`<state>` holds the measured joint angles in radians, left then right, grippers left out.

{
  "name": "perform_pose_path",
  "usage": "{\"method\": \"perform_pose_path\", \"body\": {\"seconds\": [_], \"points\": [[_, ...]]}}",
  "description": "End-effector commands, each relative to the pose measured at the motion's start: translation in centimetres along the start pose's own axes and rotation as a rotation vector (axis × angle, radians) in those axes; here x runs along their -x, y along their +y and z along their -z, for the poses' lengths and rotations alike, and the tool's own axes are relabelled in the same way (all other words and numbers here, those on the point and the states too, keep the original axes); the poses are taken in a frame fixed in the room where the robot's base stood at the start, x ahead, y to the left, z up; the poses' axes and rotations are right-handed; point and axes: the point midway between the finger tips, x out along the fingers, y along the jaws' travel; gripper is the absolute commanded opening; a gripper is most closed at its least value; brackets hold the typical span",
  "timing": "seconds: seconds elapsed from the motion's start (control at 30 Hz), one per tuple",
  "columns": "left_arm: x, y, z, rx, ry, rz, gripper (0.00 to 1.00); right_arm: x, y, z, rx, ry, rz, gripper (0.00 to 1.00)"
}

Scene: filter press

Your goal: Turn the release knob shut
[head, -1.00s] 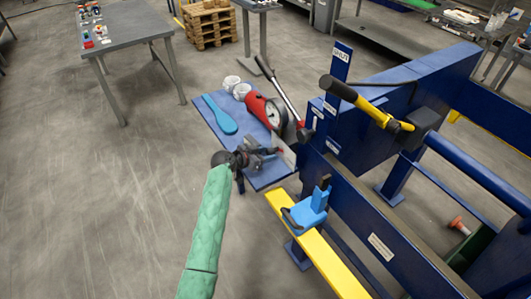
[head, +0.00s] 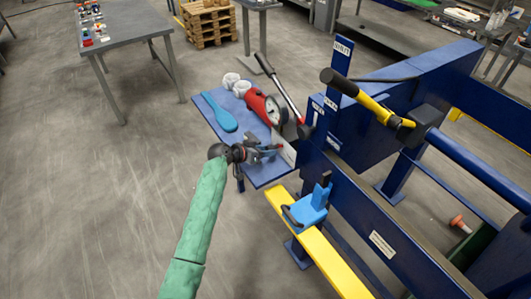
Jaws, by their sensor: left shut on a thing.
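The red hand pump (head: 257,104) with its round gauge (head: 271,117) sits on the blue side shelf, its lever (head: 280,88) slanting up to the left. My left gripper (head: 278,149) is at the pump's near end, above the front of the shelf. Its jaws are shut on the release knob (head: 281,146), of which only a small reddish bit shows at the fingertips. The jaws hide most of the knob, so its turn position cannot be read. My right gripper is not in view.
The shelf (head: 262,174) also holds a blue paddle-shaped thing (head: 219,112) and white cups (head: 236,83). The blue press frame (head: 350,185) stands close on the right, with a yellow rail (head: 325,258) and a blue clamp (head: 311,208) below.

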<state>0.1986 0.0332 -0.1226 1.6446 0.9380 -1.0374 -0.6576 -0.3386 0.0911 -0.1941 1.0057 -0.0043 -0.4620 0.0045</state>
Motion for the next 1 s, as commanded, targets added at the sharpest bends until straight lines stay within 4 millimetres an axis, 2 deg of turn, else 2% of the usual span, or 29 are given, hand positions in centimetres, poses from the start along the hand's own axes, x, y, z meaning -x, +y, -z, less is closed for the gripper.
{"method": "perform_pose_path", "body": {"seconds": [0.13, 0.27, 0.6, 1.0], "points": [[0.0, -0.3, -0.1, 0.123, -0.017, -0.05, 0.11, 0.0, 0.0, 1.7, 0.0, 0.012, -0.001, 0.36], [0.0, -0.4, -0.1, 0.238, -0.031, -0.096, 0.11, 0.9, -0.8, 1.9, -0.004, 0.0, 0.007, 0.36], [-0.1, -0.7, -0.1, 0.521, -0.067, -0.213, 0.11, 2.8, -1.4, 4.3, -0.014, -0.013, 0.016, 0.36], [-0.1, -0.8, 0.0, 0.732, -0.093, -0.299, 0.11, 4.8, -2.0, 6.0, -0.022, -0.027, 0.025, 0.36]]}}
